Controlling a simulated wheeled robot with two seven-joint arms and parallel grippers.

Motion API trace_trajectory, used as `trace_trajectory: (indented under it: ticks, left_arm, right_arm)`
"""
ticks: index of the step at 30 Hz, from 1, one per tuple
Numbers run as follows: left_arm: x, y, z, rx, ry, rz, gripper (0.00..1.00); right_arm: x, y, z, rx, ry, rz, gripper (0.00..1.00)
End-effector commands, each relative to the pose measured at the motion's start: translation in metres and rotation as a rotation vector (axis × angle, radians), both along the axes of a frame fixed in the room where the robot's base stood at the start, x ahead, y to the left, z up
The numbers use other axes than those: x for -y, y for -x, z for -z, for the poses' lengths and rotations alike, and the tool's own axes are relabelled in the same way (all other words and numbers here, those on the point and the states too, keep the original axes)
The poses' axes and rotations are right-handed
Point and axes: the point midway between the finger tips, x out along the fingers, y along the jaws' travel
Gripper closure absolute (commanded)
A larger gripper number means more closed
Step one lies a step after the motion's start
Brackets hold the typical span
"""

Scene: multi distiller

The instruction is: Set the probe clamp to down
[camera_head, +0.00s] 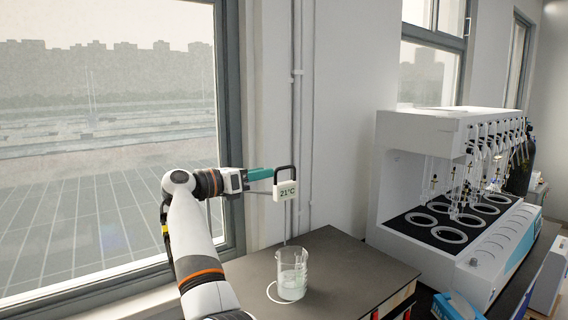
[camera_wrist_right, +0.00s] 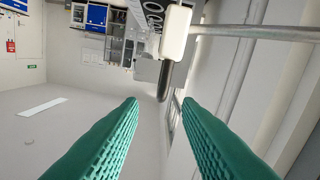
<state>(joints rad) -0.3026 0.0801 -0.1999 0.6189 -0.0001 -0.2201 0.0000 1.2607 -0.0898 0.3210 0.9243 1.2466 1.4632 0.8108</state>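The probe clamp (camera_head: 285,191) is a white box reading 21°C with a dark looped handle on top. It is held above the dark bench, and a thin rod shows below it. In the right wrist view the white clamp (camera_wrist_right: 176,32) and its dark handle (camera_wrist_right: 164,80) lie just beyond the fingertips. My right gripper (camera_head: 268,174) has teal fingers reaching to the handle's left side. In the wrist view the right gripper (camera_wrist_right: 160,101) is open, with the handle's end lined up with the gap. I cannot tell whether it touches. My left gripper is not in view.
A glass beaker (camera_head: 292,272) with clear liquid stands on the dark bench (camera_head: 340,262) below the clamp. A large white distiller (camera_head: 415,160) with several round wells stands to the right. A window and wall are behind my arm.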

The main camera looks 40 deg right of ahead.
Motion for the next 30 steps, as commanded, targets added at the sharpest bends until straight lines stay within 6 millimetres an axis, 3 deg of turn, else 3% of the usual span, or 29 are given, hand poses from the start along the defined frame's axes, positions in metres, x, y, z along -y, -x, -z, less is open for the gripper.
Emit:
trace_trajectory:
  ticks: [1,6,12,24,30]
  left_arm:
    - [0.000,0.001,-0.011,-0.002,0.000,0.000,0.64]
    - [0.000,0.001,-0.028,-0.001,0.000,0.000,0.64]
    - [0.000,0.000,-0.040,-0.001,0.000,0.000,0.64]
    - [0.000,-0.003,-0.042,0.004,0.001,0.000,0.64]
    - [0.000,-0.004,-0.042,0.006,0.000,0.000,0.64]
  right_arm:
    - [0.013,0.003,-0.006,-0.001,0.002,0.006,0.69]
    - [0.045,0.005,-0.005,-0.002,0.002,0.003,0.69]
    - [0.071,0.008,-0.003,-0.002,0.003,0.001,0.69]
    - [0.078,0.009,0.000,0.000,0.002,0.001,0.69]
    - [0.078,0.009,0.000,0.000,0.003,0.000,1.00]
